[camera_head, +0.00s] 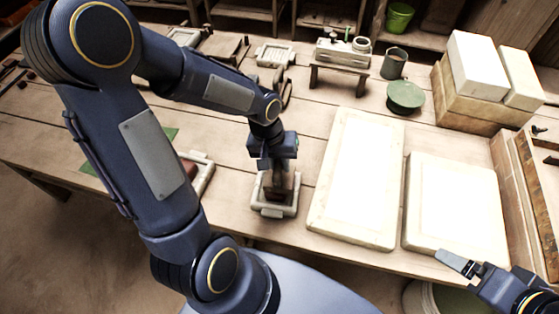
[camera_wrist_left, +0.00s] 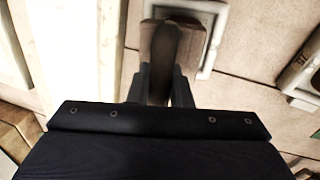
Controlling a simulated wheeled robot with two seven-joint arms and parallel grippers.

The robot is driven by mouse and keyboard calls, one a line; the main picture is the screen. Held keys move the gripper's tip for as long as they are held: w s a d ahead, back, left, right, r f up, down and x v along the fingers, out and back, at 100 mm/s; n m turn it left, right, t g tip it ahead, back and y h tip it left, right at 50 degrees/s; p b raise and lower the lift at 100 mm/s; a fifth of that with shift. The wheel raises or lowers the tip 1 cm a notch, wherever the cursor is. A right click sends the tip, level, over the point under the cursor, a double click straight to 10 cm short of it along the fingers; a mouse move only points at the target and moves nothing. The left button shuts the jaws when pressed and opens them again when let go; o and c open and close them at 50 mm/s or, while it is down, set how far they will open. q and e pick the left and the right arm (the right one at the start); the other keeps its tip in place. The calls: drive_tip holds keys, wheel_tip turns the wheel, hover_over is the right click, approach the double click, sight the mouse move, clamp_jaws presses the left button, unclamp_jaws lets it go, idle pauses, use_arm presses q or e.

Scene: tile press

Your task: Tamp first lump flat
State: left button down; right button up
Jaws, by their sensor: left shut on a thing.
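My left gripper (camera_head: 277,172) points down and is shut on a brown tamper (camera_wrist_left: 160,60). The tamper is over the small pale mould frame (camera_head: 275,210) near the table's front edge, and the frame's rim also shows in the left wrist view (camera_wrist_left: 217,30). The tamper and gripper hide most of the frame's inside, so I cannot tell how flat any clay there is. A second mould frame (camera_head: 208,170) with reddish-brown clay (camera_head: 189,170) stands to the left, partly behind my left arm. My right gripper (camera_head: 458,264) is at the lower right, apart from these things; its jaw opening is unclear.
Two large pale slabs (camera_head: 352,185) (camera_head: 455,205) lie right of the frame. A green round lid (camera_head: 405,95), a dark cup (camera_head: 394,63) and a wooden box with white blocks (camera_head: 477,65) stand behind. A bucket (camera_head: 430,298) is below the front edge.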

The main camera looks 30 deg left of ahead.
use_arm(q)
wheel_tip(320, 180, down, 4)
drive_tip(key=shift+r+b, duration=0.1)
drive_tip(key=shift+b, duration=0.8)
drive_tip(key=shift+r+p, duration=0.45)
drive_tip(key=shift+p, duration=0.05)
wheel_tip(320, 180, up, 7)
drive_tip(key=p, duration=0.5)
drive_tip(key=shift+p, duration=0.3)
drive_tip(key=shift+a+f+b, duration=0.2)
drive_tip(key=shift+f+b, duration=0.2)
drive_tip(key=shift+f, duration=0.1)
drive_tip(key=shift+s+a+f, duration=0.25)
drive_tip(key=shift+a+f, duration=0.15)
drive_tip(key=shift+a, duration=0.1)
use_arm(e)
drive_tip(key=shift+r, duration=0.8)
use_arm(q)
drive_tip(key=shift+f+b, duration=0.1)
drive_tip(key=shift+b, duration=0.2)
